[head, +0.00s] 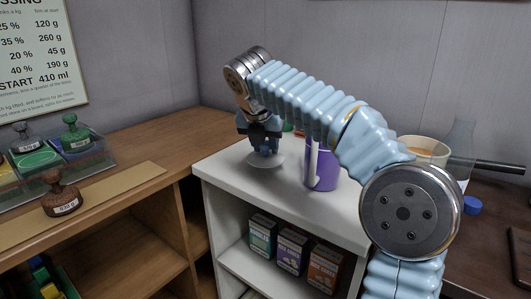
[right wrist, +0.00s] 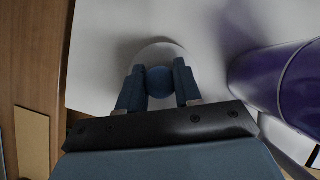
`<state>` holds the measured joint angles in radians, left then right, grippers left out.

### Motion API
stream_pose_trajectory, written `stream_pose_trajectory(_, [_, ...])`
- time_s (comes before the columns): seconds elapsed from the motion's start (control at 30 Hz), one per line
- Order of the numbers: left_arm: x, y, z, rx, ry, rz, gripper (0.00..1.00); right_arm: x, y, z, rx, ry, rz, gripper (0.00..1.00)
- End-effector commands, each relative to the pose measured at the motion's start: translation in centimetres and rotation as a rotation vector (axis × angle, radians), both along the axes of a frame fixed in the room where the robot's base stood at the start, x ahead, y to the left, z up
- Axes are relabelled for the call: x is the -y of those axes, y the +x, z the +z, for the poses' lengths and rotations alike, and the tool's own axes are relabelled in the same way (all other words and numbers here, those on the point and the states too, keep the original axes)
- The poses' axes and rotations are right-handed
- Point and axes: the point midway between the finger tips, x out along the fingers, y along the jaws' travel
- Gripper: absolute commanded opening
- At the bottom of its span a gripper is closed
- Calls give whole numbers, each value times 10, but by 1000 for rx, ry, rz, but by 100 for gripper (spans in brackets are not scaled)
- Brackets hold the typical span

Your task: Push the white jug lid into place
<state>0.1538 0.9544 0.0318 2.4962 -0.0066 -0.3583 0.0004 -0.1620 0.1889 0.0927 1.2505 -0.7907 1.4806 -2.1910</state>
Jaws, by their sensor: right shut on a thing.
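My right gripper (head: 264,150) reaches down over the white cabinet top, its fingers shut on a round blue knob (right wrist: 159,82). The knob sits at the middle of a pale white disc (head: 265,161), which looks like the lid; its rim also shows in the right wrist view (right wrist: 163,49). I cannot tell whether the disc touches the cabinet top. A purple jug (head: 327,171) with a white strip stands upright just right of the disc, apart from it; it also shows in the right wrist view (right wrist: 270,78). My left gripper is out of view.
The white cabinet top (head: 235,168) is clear left of the disc. Several boxes (head: 292,250) stand on the shelf below. A tan bowl (head: 425,148), a clear glass vessel (head: 459,143) and a blue cap (head: 472,205) are at right. A brown knobbed weight (head: 63,198) stands on the left counter.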

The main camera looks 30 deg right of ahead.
Motion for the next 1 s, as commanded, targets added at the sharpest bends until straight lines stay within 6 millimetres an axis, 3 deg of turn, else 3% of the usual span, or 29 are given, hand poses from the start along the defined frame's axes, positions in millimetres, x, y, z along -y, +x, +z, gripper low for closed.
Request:
stream_pose_trajectory(0.27, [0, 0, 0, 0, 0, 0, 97, -20, -47, 69, 7, 2, 3, 5])
stream_pose_trajectory(0.4, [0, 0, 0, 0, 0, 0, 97, -35, -84, 85, 5, 1, 5, 5])
stream_pose_trajectory(0.7, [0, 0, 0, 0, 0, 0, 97, -52, -125, 104, 3, 0, 1, 5])
stream_pose_trajectory(1.0, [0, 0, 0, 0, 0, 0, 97, -54, -130, 106, 2, 0, 0, 5])
